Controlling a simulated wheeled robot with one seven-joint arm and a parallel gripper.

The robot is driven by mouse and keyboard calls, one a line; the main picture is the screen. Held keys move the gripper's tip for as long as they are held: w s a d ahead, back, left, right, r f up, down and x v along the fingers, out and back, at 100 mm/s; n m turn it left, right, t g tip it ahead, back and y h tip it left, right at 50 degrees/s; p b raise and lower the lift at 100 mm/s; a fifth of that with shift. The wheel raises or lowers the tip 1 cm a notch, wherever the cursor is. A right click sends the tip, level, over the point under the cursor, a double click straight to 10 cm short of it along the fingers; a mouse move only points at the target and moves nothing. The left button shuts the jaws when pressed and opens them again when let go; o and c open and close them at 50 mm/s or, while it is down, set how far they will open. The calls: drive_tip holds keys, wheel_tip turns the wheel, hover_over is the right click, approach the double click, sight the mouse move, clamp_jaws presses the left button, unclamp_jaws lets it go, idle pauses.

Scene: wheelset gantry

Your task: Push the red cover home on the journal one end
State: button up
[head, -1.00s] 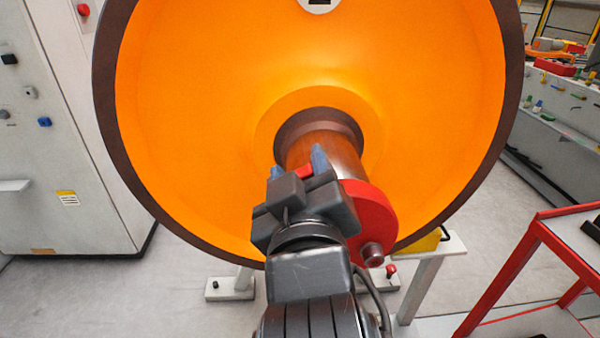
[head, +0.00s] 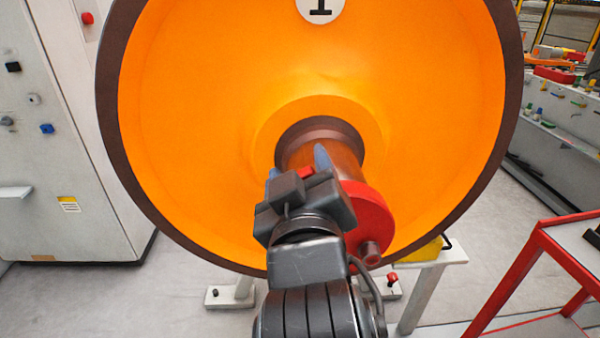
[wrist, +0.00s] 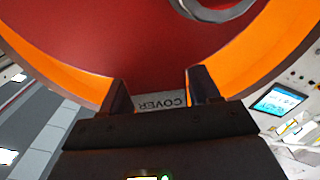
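The red cover (head: 372,212) sits at the near end of the brown journal (head: 345,158), which sticks out from the orange wheel's hub. A round metal knob (head: 371,252) stands out from the cover's face. My gripper (head: 298,164) is at the cover's upper left edge in the head view. In the wrist view the cover (wrist: 130,40) fills the upper middle, and the fingers of my gripper (wrist: 160,92) stand on both sides of a part labelled COVER and appear shut on it. The exact finger contact and the seam between cover and journal are hidden.
The large orange wheel (head: 200,120) with a dark rim stands just behind. A grey cabinet (head: 60,130) is at the left. A red-framed cart (head: 520,270) and a white stand (head: 425,285) are at the right. Pale floor lies open between them.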

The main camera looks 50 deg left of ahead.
drive_tip(key=o, duration=0.3)
drive_tip(key=shift+o, duration=0.2)
drive_tip(key=shift+f, duration=0.1)
drive_tip(key=v, duration=0.7)
drive_tip(key=shift+s+d+b, duration=0.25)
drive_tip(key=shift+d+b, duration=0.05)
drive_tip(key=shift+b, duration=0.15)
